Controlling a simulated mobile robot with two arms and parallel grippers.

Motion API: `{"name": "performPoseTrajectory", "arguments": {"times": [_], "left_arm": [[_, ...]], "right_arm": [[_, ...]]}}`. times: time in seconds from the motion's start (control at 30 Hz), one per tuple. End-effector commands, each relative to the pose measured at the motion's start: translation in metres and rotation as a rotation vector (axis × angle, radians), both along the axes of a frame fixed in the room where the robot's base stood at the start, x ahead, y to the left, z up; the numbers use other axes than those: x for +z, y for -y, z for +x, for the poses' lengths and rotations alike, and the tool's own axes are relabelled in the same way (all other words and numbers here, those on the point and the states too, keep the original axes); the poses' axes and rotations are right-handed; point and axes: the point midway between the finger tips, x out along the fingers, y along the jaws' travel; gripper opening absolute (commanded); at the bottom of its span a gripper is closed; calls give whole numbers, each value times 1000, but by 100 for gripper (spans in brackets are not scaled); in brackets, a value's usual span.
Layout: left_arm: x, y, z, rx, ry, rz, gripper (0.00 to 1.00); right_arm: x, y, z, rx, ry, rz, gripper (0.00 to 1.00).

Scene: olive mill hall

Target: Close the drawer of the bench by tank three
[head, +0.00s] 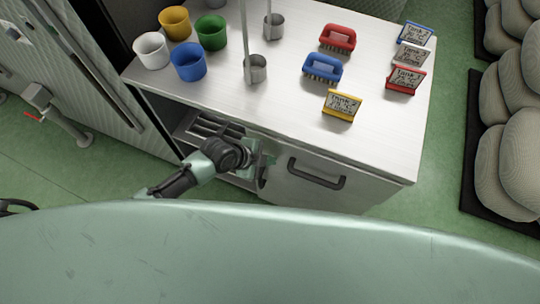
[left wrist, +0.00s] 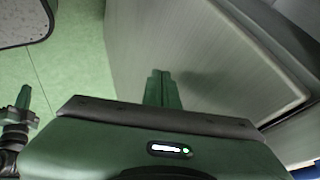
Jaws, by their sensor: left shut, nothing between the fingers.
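The bench (head: 290,125) has a pale metal top and stands in the middle of the head view. Its front has a panel with a dark bar handle (head: 316,174). Left of that panel is an opening with a slatted dark interior (head: 208,130); I cannot tell how far any drawer stands out. My left gripper (head: 264,160) is at the bench front, between the opening and the handle. In the left wrist view its green fingers (left wrist: 162,88) are together and empty, close beside a pale panel (left wrist: 205,60). Whether they touch it cannot be told.
On the bench top stand several coloured cups (head: 189,62), metal ladles (head: 255,69), a red brush (head: 338,38), a blue brush (head: 322,68) and small tank signs (head: 341,105). Plump sacks (head: 505,140) lie at the right. Green floor (head: 432,180) is clear between them and the bench.

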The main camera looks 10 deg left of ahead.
Motion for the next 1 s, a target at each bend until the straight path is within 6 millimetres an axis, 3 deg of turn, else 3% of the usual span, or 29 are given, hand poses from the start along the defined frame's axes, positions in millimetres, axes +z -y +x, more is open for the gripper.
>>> {"name": "performPoseTrajectory", "arguments": {"times": [0.47, 0.7, 1.0], "left_arm": [[-1, 2, 8, 0, 1, 0, 0], [-2, 8, 30, -1, 3, 0, 0], [1, 9, 31, 2, 4, -2, 0]], "right_arm": [[0, 0, 0, 0, 0, 0, 0], [-15, 0, 0, 0, 1, 0, 0], [-13, -1, 0, -1, 0, 1, 0]]}}
